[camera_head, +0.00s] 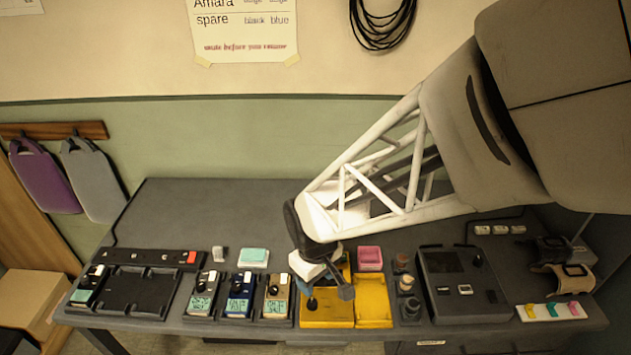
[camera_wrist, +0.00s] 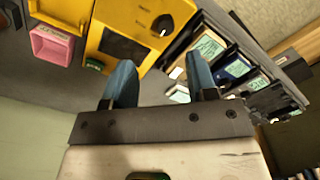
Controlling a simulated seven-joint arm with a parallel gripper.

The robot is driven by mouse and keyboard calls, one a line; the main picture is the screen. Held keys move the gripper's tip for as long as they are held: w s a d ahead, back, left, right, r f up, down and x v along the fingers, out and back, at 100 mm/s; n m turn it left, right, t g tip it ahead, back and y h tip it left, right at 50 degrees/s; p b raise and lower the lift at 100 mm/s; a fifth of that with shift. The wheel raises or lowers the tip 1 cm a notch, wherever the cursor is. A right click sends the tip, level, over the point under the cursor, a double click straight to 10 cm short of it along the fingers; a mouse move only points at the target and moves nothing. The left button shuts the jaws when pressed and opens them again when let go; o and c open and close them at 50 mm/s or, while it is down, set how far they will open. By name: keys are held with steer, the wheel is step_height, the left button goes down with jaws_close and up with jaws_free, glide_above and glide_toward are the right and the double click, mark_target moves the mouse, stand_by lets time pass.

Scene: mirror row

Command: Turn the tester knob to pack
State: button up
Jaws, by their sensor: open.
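The yellow tester (camera_head: 327,318) lies on the dark bench under my arm. In the wrist view the yellow tester (camera_wrist: 143,20) shows a dark screen and a round black knob (camera_wrist: 162,25). A light pointer mark on the knob points toward the bottom of that picture; the labels around it are not readable. My gripper (camera_head: 325,283) is over the tester and hides part of it in the head view. In the wrist view my gripper (camera_wrist: 160,80) is open, with two blue fingers apart and nothing between them. The knob appears beyond the fingertips, not between them.
Several handheld meters (camera_head: 239,295) stand left of the tester. A yellow tray (camera_head: 374,300) adjoins it on the right, with a pink box (camera_head: 370,258) behind. A black panel device (camera_head: 462,285) stands further right. The back of the bench is mostly clear.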

mark_target(312, 302)
steer(key=shift+a+f, duration=0.5)
steer(key=shift+f, duration=0.1)
steer(key=shift+f, duration=3.85)
steer(key=c, duration=0.9)
